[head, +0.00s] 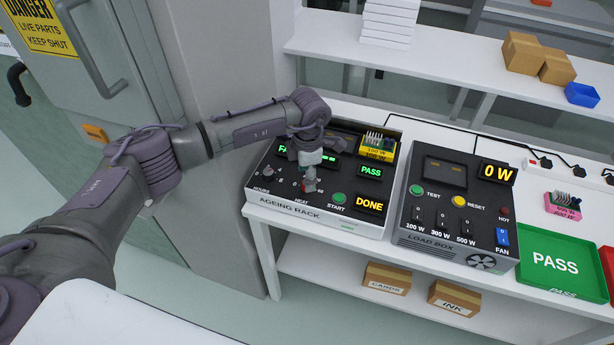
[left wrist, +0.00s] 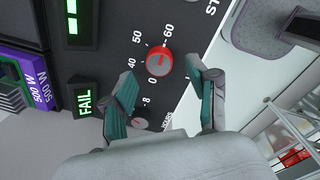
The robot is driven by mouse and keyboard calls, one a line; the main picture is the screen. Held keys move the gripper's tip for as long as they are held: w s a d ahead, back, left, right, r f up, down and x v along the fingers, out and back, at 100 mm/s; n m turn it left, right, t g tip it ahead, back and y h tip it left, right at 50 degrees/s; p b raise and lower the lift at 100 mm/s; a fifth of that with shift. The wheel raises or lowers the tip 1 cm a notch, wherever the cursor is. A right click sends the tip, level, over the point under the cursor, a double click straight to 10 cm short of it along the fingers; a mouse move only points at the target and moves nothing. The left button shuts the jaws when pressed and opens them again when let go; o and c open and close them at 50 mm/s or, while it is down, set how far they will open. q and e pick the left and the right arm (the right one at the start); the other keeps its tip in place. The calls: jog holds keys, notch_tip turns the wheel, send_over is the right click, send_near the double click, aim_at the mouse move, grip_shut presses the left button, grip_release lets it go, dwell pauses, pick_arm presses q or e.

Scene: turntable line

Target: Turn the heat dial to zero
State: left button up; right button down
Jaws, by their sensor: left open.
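The ageing rack (head: 315,219) stands on the white bench, with its heat dial on the front panel. In the left wrist view the heat dial is a red knob (left wrist: 159,61) with marks 0, 40, 50 and 60 around it. I cannot tell exactly where its pointer sits. My left gripper (head: 309,186) is over the dial and largely hides it in the head view. In the left wrist view the open fingers (left wrist: 170,77) stand either side of the knob's near side, apart from it. My right gripper is not in view.
A grey hours dial (left wrist: 140,122) is close to one finger. The start button (head: 339,198) and DONE display (head: 369,205) are right of the heat dial. A yellow card (head: 378,148) sits in the rack. The load box (head: 440,242) and green PASS tray (head: 529,283) stand further right.

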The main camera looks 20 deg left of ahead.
pick_arm(q)
jog(key=shift+f, duration=1.4)
grip_shut()
